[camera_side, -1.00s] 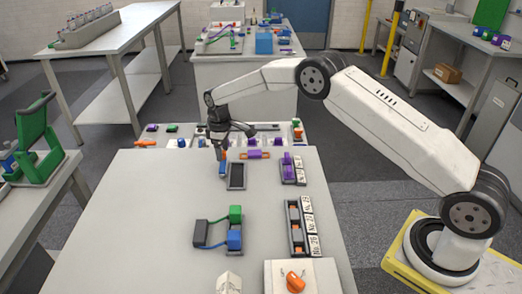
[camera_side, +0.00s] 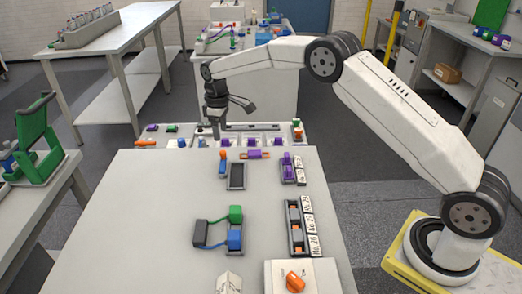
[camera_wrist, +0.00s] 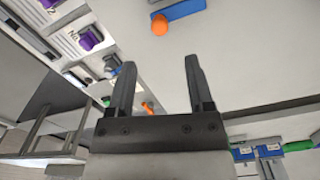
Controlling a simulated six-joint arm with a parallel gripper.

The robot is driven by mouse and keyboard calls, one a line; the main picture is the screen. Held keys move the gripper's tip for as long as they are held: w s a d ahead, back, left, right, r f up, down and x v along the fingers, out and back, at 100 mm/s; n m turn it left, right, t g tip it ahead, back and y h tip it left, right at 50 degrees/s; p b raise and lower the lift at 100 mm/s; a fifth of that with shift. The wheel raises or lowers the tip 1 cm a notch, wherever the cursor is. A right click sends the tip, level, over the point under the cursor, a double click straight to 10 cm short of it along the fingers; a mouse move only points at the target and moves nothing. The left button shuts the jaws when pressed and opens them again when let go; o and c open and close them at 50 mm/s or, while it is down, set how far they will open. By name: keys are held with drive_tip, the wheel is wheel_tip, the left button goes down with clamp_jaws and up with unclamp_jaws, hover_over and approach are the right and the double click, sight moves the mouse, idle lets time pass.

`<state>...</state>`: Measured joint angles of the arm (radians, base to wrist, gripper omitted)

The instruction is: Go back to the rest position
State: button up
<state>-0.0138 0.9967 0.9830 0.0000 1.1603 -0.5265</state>
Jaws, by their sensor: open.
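My gripper (camera_side: 231,122) is open and empty above the far edge of the grey table (camera_side: 130,215) in the side view. In the wrist view its two dark fingers (camera_wrist: 155,85) stand wide apart with nothing between them. A blue and orange piece (camera_side: 222,165) stands on the table just left of a dark, narrow tray (camera_side: 237,177); in the wrist view the orange end (camera_wrist: 160,25) and blue body (camera_wrist: 187,10) show beyond the fingertips, apart from them.
A box with an orange knob (camera_side: 295,282) is at the front. The table's left side is clear.

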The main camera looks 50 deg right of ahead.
drive_tip(key=shift+s, duration=0.1)
drive_tip(key=shift+s+r, duration=0.25)
drive_tip(key=shift+s, duration=0.1)
drive_tip(key=s+m+t, duration=0.2)
drive_tip(key=s+m, duration=0.4)
drive_tip(key=s, duration=2.5)
drive_tip(key=shift+s+d+r+t, duration=0.3)
drive_tip(key=shift+s+d+r, duration=0.05)
drive_tip(key=shift+s+d, duration=0.05)
